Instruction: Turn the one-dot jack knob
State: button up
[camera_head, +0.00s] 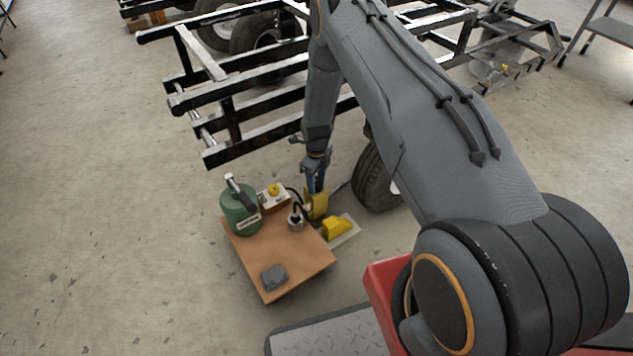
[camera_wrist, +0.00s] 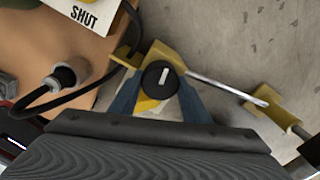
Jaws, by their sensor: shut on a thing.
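A round black knob (camera_wrist: 160,78) with a white bar on its face sits on a yellow jack body (camera_wrist: 172,50) in the wrist view. My gripper (camera_wrist: 158,92) has its blue fingers on either side of the knob and is shut on it. In the head view my gripper (camera_head: 317,180) points down at the yellow jack (camera_head: 316,205), beside the wooden table's far right edge; the knob is hidden there. The white bar lies nearly upright in the wrist picture, slightly tilted. I cannot make out any dot marking.
A wooden table (camera_head: 290,255) holds a green canister (camera_head: 240,212), a yellow-buttoned box (camera_head: 273,196), a cabled cylinder (camera_head: 296,219) and a grey block (camera_head: 274,277). A yellow wedge (camera_head: 337,226) lies beside it. A tyre (camera_head: 376,180) and black frame (camera_head: 250,75) stand close behind.

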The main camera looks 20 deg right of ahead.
aim_at(317, 182)
jog(key=shift+m, duration=0.3)
jog(key=o, duration=1)
jog(key=shift+o, duration=0.2)
jog(key=shift+r+p, duration=1)
jog(key=shift+r, duration=2.95)
